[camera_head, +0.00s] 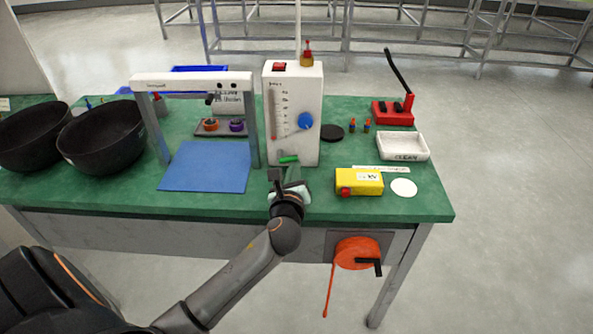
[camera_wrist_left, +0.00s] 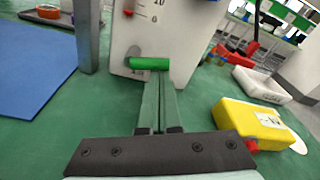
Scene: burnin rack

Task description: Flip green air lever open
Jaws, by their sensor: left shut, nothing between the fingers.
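The green air lever (camera_head: 288,159) sits low on the front face of the white flow meter box (camera_head: 298,85). In the left wrist view the green lever (camera_wrist_left: 149,63) lies roughly horizontal, joined to a grey round fitting at its left end. My left gripper (camera_head: 290,172) is in front of the box, just below the lever. In the left wrist view its fingers (camera_wrist_left: 161,84) are together and empty, with the tips close under the lever. Whether they touch it I cannot tell. My right gripper is not in view.
A yellow box (camera_head: 358,181) with a red knob stands right of the gripper. A grey frame (camera_head: 193,82) over a blue mat (camera_head: 207,165) stands to the left. Black bowls (camera_head: 103,136) are farther left. A white CLEAN tray (camera_head: 402,146) is at the right.

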